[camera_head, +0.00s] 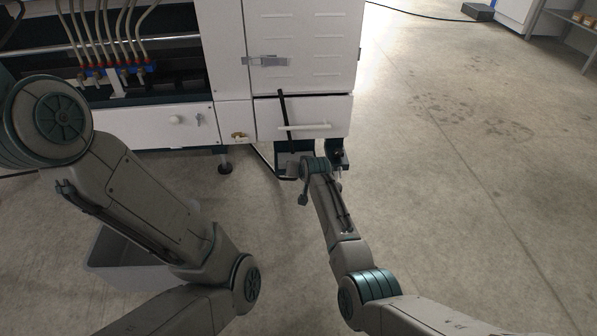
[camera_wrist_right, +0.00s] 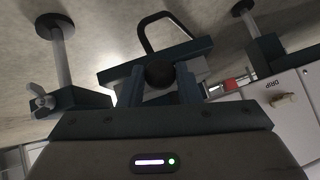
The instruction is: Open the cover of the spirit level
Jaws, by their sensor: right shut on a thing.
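My right gripper (camera_wrist_right: 161,85) is shut on a dark round knob (camera_wrist_right: 160,72), which sits between its two fingers in the right wrist view. Behind the knob is a dark plate (camera_wrist_right: 118,74) with its edge tilted in the picture. I cannot tell for sure whether this plate is the spirit level's cover, and no level vial is clearly visible. In the head view my right arm reaches to the foot of the white machine (camera_head: 305,62), below its lower drawer front (camera_head: 305,115); the fingertips are hidden there. My left arm is at the left, its gripper out of view.
In the right wrist view, levelling feet (camera_wrist_right: 60,50) stand on both sides, with a wing screw (camera_wrist_right: 41,101) at left. A black loop (camera_wrist_right: 150,38) rises behind the plate. A panel marked DRIP (camera_wrist_right: 290,105) is at right. A grey bin (camera_head: 110,255) stands on the floor.

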